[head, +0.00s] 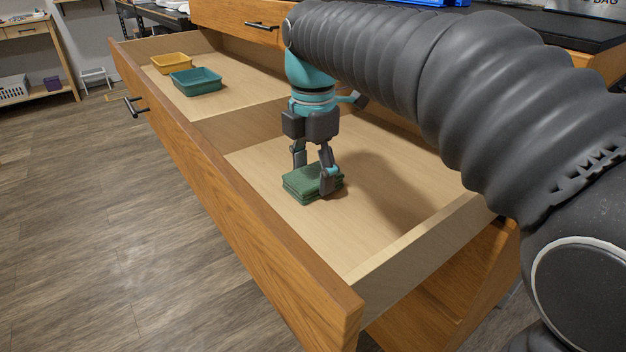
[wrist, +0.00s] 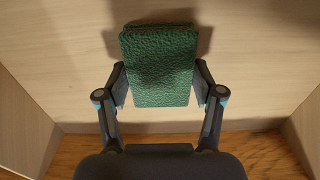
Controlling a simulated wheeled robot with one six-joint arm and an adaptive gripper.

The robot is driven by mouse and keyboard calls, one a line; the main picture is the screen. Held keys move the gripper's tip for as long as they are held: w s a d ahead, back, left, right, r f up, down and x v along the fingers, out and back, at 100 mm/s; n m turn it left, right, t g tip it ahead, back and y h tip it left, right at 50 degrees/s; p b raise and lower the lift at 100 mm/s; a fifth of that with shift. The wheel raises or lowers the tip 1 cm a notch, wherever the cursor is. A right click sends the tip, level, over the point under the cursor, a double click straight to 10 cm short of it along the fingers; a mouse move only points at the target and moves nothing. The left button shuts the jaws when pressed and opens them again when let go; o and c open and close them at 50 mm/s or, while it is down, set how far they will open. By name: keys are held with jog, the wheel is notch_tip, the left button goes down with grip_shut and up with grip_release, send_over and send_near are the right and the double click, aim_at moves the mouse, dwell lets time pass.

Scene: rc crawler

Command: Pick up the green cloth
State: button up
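The green cloth (head: 304,183) is folded into a thick pad and lies on the floor of the open drawer's nearer compartment. My gripper (head: 314,180) points down at it, with one finger at its far side and one at its right side in the head view. In the wrist view the cloth (wrist: 158,65) lies between the two fingers of my gripper (wrist: 160,88). The fingers are spread about the cloth's width, close beside its left and right edges. I cannot tell whether they touch it.
The open wooden drawer (head: 230,205) has a divider (head: 240,128) across it. The farther compartment holds a teal tray (head: 196,82) and a yellow tray (head: 171,64). The drawer walls rise around the cloth. Bare compartment floor (head: 385,180) lies to the right of the cloth.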

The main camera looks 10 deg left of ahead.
aim_at(313, 174)
jog(key=shift+c, duration=0.4)
jog(key=shift+r, duration=0.1)
notch_tip(313, 174, up, 12)
jog(key=p, duration=0.2)
jog(key=s+d+b, duration=0.3)
jog(key=s+d, duration=0.8)
jog(key=d, duration=0.2)
jog(key=shift+s+d, duration=0.35)
